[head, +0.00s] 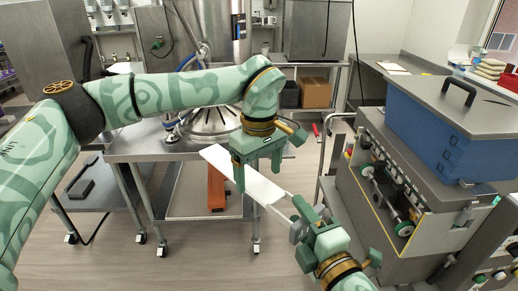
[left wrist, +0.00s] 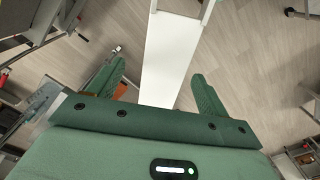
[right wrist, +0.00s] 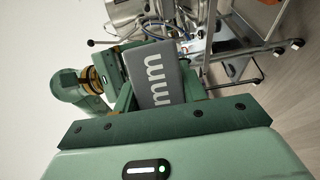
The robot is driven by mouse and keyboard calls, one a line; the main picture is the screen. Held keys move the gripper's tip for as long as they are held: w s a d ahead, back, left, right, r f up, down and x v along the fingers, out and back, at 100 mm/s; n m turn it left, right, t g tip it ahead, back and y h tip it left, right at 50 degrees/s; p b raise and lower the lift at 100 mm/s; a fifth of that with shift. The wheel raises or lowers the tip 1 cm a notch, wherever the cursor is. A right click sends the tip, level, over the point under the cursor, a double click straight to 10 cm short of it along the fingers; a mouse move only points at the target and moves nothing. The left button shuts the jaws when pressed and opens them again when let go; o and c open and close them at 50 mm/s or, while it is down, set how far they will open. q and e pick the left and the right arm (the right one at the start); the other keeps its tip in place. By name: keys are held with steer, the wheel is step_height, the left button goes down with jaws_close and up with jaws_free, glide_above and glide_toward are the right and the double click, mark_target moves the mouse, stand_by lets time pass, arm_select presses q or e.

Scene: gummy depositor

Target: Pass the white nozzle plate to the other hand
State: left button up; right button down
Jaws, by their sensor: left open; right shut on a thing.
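The long white nozzle plate (head: 221,158) is in mid-air between my two grippers, slanting down to the right in the head view. My right gripper (head: 301,231) is shut on its lower right end. In the right wrist view a grey block with white lettering (right wrist: 161,75) sits between the right fingers. My left gripper (head: 259,178) is open over the plate's middle, fingers pointing down. In the left wrist view the plate (left wrist: 169,55) lies between the spread left fingers, with a gap visible on each side. The left fingers partly hide the plate in the head view.
A steel table (head: 135,148) with a round steel vessel stands behind the plate. At right is a machine with a blue hopper (head: 430,125) and grey lid. A cardboard box (head: 315,92) is on a shelf behind. Open floor (head: 190,262) lies below the grippers.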

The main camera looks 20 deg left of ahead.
arm_select(q)
steer(key=shift+f, duration=1.2)
steer(key=c, duration=1.2)
steer(key=shift+c, duration=0.2)
arm_select(e)
steer(key=c, duration=0.7)
jaws_free()
